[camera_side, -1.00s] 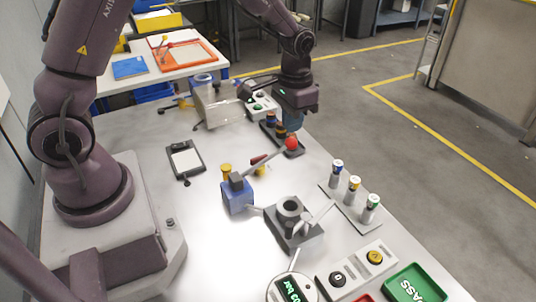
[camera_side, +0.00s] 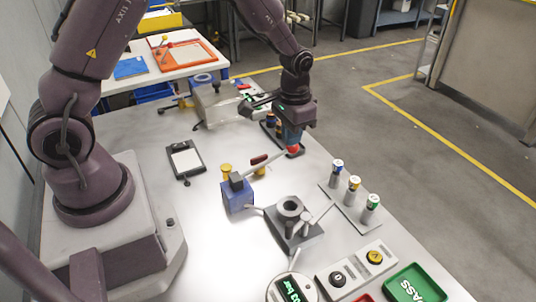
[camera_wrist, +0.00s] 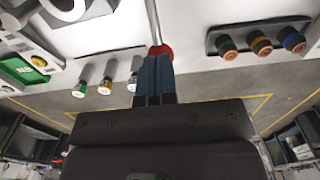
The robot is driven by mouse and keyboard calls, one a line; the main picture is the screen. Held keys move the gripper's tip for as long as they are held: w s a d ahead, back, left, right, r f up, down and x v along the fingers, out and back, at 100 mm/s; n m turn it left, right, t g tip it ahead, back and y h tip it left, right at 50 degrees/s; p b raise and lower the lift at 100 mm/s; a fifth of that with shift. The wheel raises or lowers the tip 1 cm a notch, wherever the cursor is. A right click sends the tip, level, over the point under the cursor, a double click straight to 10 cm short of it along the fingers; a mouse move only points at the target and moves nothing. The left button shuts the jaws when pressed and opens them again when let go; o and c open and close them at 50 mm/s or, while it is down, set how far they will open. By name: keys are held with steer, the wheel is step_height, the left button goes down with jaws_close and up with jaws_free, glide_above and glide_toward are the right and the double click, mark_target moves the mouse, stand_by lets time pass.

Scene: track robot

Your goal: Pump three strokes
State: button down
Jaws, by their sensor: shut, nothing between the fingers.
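The pump is a blue block (camera_side: 237,197) on the bench with a thin grey lever (camera_side: 274,161) rising to the right. The lever ends in a red ball knob (camera_side: 293,151). My gripper (camera_side: 292,143) is shut and empty, its fingertips at the top of the knob and seemingly touching it. In the wrist view the closed blue fingers (camera_wrist: 156,62) partly cover the red knob (camera_wrist: 163,49), with the lever (camera_wrist: 153,20) running up from it. A round gauge (camera_side: 291,289) with green digits is cut by the bottom edge; its reading is unclear.
A grey block with a round socket (camera_side: 290,207) stands right of the pump. Three capped vials (camera_side: 354,185) stand on a strip farther right. A dark tray (camera_side: 270,128) lies behind the knob. Buttons (camera_side: 375,257) and a green tray (camera_side: 418,284) are at the front.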

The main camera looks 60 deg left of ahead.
mark_target(290, 150)
steer(key=shift+s+f, duration=0.1)
steer(key=shift+f, duration=2.15)
steer(key=shift+r, duration=5.55)
steer(key=s+d+r+t, duration=0.2)
steer(key=s+r+t, duration=0.3)
steer(key=s+r, duration=1.1)
steer(key=s, duration=0.3)
steer(key=shift+s+d+t, duration=0.2)
steer(key=shift+d+t, duration=0.05)
steer(key=shift+t, duration=0.05)
steer(key=c, duration=1.8)
jaws_free()
steer(key=shift+c, duration=0.2)
